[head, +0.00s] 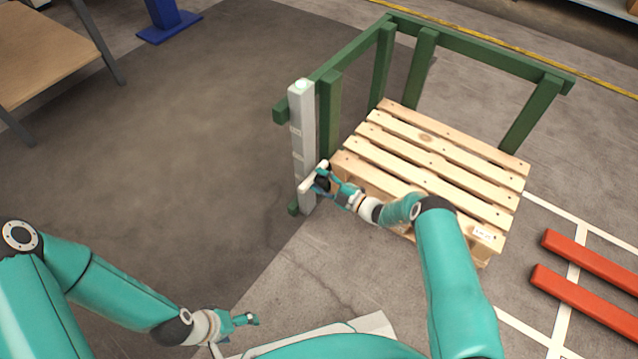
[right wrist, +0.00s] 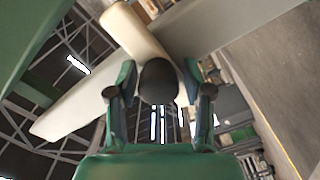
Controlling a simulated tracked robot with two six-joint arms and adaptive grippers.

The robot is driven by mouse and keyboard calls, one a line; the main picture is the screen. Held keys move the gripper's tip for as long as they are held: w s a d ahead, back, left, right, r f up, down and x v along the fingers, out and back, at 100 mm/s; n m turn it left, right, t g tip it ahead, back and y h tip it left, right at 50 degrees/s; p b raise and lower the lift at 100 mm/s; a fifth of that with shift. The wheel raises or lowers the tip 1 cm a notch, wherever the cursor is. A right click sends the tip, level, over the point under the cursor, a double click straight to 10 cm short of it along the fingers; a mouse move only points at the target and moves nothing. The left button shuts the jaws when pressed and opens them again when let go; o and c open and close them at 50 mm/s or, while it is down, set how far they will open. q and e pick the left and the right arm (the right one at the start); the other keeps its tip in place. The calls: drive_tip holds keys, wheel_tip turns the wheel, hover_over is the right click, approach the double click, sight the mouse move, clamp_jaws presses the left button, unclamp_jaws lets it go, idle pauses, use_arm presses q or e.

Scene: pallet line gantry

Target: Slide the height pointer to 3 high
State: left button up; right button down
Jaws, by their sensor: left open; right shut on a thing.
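A pale upright post (head: 302,120) stands at the near left corner of the green frame, with small marks on its face too small to read. The cream height pointer (head: 307,184) sits low on the post; in the right wrist view its cream bar (right wrist: 132,30) runs behind a dark round knob (right wrist: 158,82). My right gripper (head: 322,183) is shut on the knob, one finger on each side in the wrist view (right wrist: 158,92). The fingers partly hide the pointer in the head view. My left gripper (head: 250,319) is open and empty, low and away from the post.
A wooden pallet (head: 430,165) lies inside the green frame (head: 480,50), right of the post. Red bars (head: 585,300) lie on the floor at the right. A table (head: 40,50) stands at the upper left. The floor left of the post is clear.

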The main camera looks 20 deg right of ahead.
sight(310, 158)
wheel_tip(310, 158, up, 8)
drive_tip(key=p, duration=0.3)
drive_tip(key=shift+r, duration=0.2)
drive_tip(key=c, duration=0.7)
unclamp_jaws()
drive_tip(key=v, duration=1.2)
drive_tip(key=shift+f, duration=0.15)
